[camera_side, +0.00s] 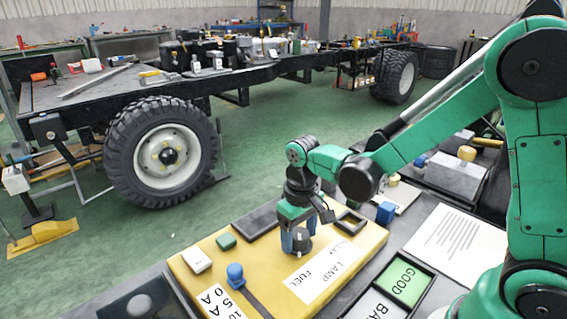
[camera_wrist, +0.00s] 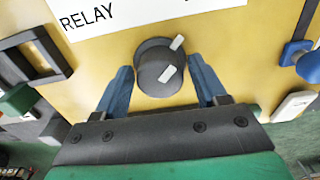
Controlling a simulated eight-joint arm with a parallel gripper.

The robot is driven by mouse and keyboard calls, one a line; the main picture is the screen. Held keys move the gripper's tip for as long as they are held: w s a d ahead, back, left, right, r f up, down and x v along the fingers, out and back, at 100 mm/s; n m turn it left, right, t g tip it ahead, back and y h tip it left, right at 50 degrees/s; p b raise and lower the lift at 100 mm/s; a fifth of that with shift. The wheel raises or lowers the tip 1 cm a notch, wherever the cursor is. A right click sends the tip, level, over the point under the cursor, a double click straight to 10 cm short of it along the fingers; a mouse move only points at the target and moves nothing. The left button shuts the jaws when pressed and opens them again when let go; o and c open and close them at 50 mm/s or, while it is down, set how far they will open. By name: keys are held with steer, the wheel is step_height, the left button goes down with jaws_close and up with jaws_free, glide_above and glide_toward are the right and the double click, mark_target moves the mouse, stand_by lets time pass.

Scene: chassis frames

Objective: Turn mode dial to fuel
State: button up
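The mode dial is a round dark grey knob (camera_wrist: 150,66) with white marks on its face, on a yellow panel (camera_wrist: 85,75). In the wrist view one white mark points up and right, toward the label strip; another lies lower on the knob. The white label (camera_side: 323,271) reads RELAY, LAMP, FUEL; the wrist view shows RELAY at left, the other words cut off. My gripper (camera_wrist: 159,66) is open, its blue fingers on either side of the knob. In the wrist view gaps show between fingers and knob. In the side view the gripper (camera_side: 297,241) points down over the dial, partly hiding it.
Also on the panel are a blue-topped knob (camera_side: 235,273), a white block (camera_side: 197,259), a green block (camera_side: 226,241) and a dark square frame (camera_side: 350,222). Trays marked GOOD (camera_side: 405,281) and BAD lie to the right. A truck chassis (camera_side: 165,95) stands behind.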

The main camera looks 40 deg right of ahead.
mark_target(303, 233)
steer(key=shift+o, duration=0.5)
steer(key=shift+r, duration=2.85)
steer(key=shift+s+d+r+t, duration=0.15)
steer(key=shift+s+r+t, duration=0.15)
steer(key=shift+r, duration=0.15)
steer(key=shift+s+d+r+t, duration=0.3)
steer(key=shift+s+r+t, duration=0.35)
steer(key=shift+t, duration=0.45)
steer(key=shift+s+d+r+t, duration=0.25)
steer(key=shift+s+r+t, duration=0.35)
steer(key=shift+t, duration=0.5)
steer(key=shift+s+d+r+t, duration=0.3)
steer(key=shift+s+r+t, duration=0.35)
steer(key=shift+t, duration=0.45)
